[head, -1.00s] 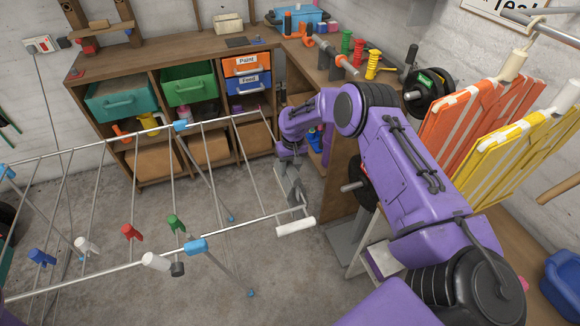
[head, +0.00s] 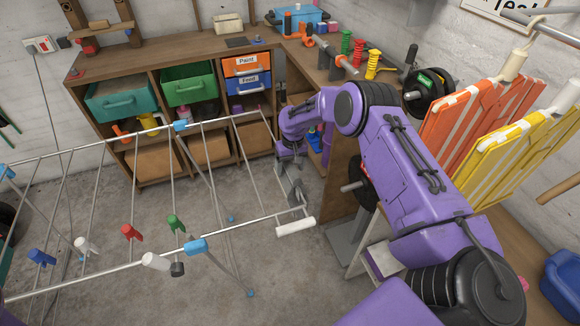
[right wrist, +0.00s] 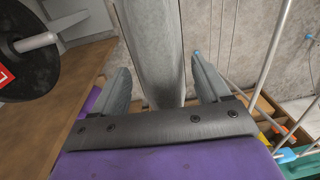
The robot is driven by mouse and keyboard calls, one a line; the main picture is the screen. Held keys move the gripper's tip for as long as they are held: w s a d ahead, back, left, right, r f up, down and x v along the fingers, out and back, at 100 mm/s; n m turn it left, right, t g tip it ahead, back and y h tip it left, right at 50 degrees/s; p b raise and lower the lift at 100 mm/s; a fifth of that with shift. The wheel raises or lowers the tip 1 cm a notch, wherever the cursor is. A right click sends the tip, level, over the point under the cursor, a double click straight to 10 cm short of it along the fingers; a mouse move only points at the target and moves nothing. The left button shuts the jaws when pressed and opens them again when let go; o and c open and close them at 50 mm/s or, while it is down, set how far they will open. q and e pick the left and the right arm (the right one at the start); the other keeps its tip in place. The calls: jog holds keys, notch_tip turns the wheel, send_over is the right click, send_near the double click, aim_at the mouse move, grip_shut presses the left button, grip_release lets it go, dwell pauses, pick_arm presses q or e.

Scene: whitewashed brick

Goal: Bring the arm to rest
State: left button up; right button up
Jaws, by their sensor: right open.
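My right arm (head: 400,165) is purple and reaches from the lower right toward the middle of the head view, bent at the elbow. Its grey right gripper (head: 295,194) hangs pointing down by the right end of the drying rack (head: 110,265). I cannot tell whether it touches the rack. In the right wrist view the two fingers (right wrist: 162,88) stand apart. A grey upright shape shows between or beyond them; I see no object clearly gripped. My left gripper is not in view.
A wooden workbench (head: 150,50) with drawers is behind. Folded orange (head: 470,115) and yellow (head: 530,150) chairs hang at right. A black weight plate (right wrist: 35,50) is left in the wrist view.

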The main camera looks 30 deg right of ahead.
jog(key=r, duration=0.3)
jog(key=r+b, duration=0.1)
jog(key=r, duration=0.6)
jog(key=shift+d+r, duration=0.2)
jog(key=shift+d, duration=0.2)
